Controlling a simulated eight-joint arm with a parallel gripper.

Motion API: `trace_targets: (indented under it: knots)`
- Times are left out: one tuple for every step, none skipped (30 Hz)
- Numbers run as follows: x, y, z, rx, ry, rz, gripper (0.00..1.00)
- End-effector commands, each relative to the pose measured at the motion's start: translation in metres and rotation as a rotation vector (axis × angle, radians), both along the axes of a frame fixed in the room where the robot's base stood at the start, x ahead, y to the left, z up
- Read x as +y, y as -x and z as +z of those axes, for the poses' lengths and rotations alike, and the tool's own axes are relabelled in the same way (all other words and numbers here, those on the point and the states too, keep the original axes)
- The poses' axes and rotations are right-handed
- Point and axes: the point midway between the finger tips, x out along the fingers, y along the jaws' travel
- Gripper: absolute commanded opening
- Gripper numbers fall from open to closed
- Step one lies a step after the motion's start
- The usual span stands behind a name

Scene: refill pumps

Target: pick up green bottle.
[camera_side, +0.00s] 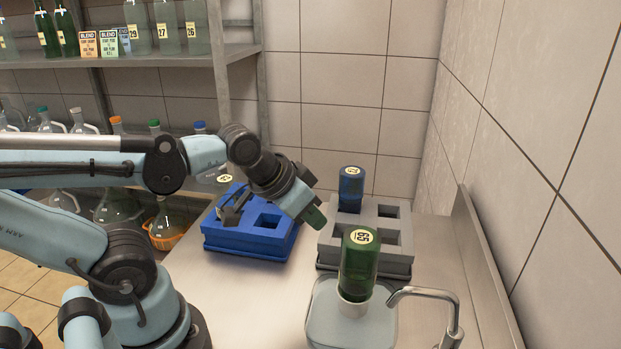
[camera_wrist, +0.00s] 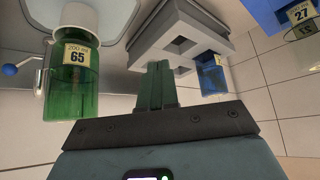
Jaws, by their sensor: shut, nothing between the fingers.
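In the wrist view the green bottle (camera_wrist: 72,85) shows at the upper left, with a label reading 200 ml 65. My gripper (camera_side: 316,219) is to the left of and above the bottle, apart from it. Its green fingers (camera_wrist: 157,84) are together with nothing between them.
A grey holder (camera_side: 396,262) with square openings stands behind the bottle and holds a blue bottle (camera_side: 351,190). A blue holder (camera_side: 245,243) is to its left. A metal tap (camera_side: 430,294) curves close to the green bottle's right. A wall edge bounds the right.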

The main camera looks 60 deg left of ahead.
Motion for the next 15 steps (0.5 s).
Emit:
trace_targets:
  knots:
    - [0.0000,0.0000,0.0000,0.000,0.000,0.000,0.00]
    - [0.0000,0.0000,0.0000,0.000,0.000,0.000,0.00]
    - [0.0000,0.0000,0.0000,0.000,0.000,0.000,0.02]
    - [0.0000,0.0000,0.0000,0.000,0.000,0.000,0.06]
    - [0.0000,0.0000,0.0000,0.000,0.000,0.000,0.11]
    - [0.0000,0.0000,0.0000,0.000,0.000,0.000,0.17]
    - [0.0000,0.0000,0.0000,0.000,0.000,0.000,0.21]
    - [0.0000,0.0000,0.0000,0.000,0.000,0.000,0.26]
    - [0.0000,0.0000,0.0000,0.000,0.000,0.000,0.32]
    - [0.0000,0.0000,0.0000,0.000,0.000,0.000,0.37]
    - [0.0000,0.0000,0.0000,0.000,0.000,0.000,0.41]
    - [0.0000,0.0000,0.0000,0.000,0.000,0.000,0.47]
    - [0.0000,0.0000,0.0000,0.000,0.000,0.000,0.52]
    - [0.0000,0.0000,0.0000,0.000,0.000,0.000,0.57]
    - [0.0000,0.0000,0.0000,0.000,0.000,0.000,0.63]
